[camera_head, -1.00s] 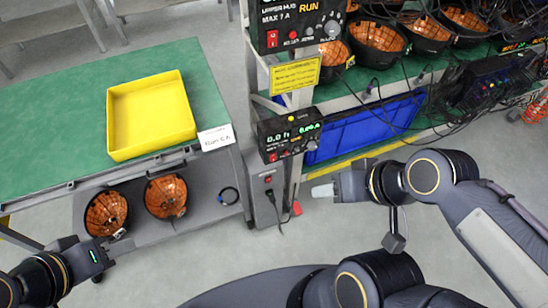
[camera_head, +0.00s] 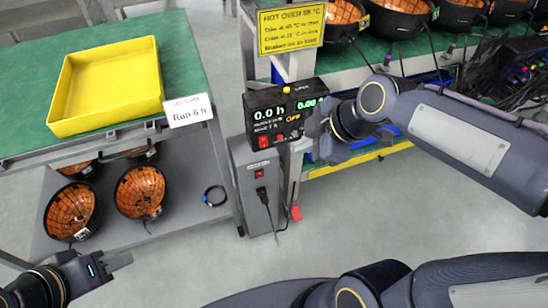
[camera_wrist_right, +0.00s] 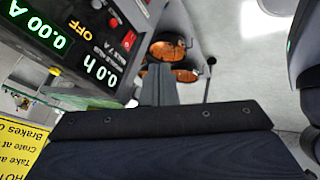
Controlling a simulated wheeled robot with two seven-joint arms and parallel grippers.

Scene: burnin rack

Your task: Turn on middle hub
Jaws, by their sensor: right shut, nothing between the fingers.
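The middle hub (camera_head: 262,108) is a black box on the rack post. Its displays read 0.0 h and 0.00, with an orange OFF beside them. A red switch (camera_head: 264,139) sits low on its front panel. My right gripper (camera_head: 301,144) is shut and empty at the panel's lower right; I cannot tell whether it touches. In the right wrist view the hub (camera_wrist_right: 62,70) appears turned on its side, with a red switch (camera_wrist_right: 113,23), beside the gripper fingers (camera_wrist_right: 159,85). My left gripper (camera_head: 120,260) is low at the left, away from the hub; its jaw opening is unclear.
A grey power box (camera_head: 254,190) with a plugged cable stands below the hub. A yellow sign (camera_head: 291,28) hangs above it. A yellow tray (camera_head: 105,85) sits on the green cart at left, with orange-lined bowls (camera_head: 140,192) below. Free floor lies in front.

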